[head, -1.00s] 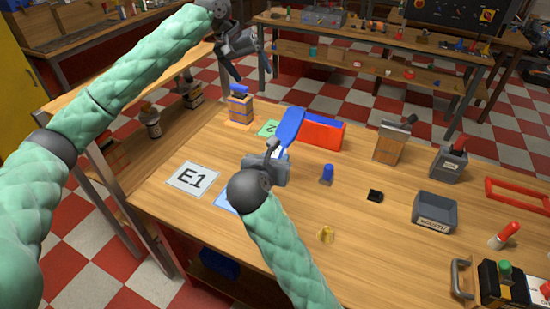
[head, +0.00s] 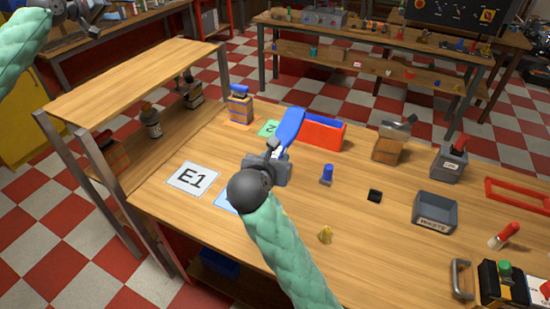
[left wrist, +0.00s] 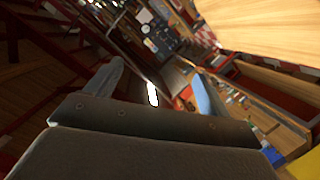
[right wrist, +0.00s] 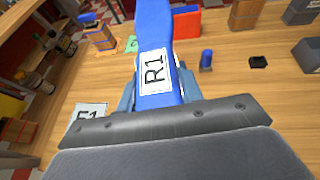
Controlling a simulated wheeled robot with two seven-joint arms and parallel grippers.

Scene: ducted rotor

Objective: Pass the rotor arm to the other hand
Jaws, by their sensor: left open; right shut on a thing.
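The rotor arm (head: 289,129) is a long blue piece; a white label reading R1 shows on it in the right wrist view (right wrist: 153,70). My right gripper (head: 273,158) is shut on the rotor arm and holds it above the table, with its free end pointing away toward the red bin. My left gripper (left wrist: 155,95) is open with nothing between its fingers. In the head view the left arm is at the top left corner, far from the rotor arm, and its fingertips are hard to make out there.
A red bin (head: 322,135) stands behind the rotor arm. An E1 card (head: 192,178) lies left of my right gripper. A wooden shelf (head: 140,78) borders the table's left side.

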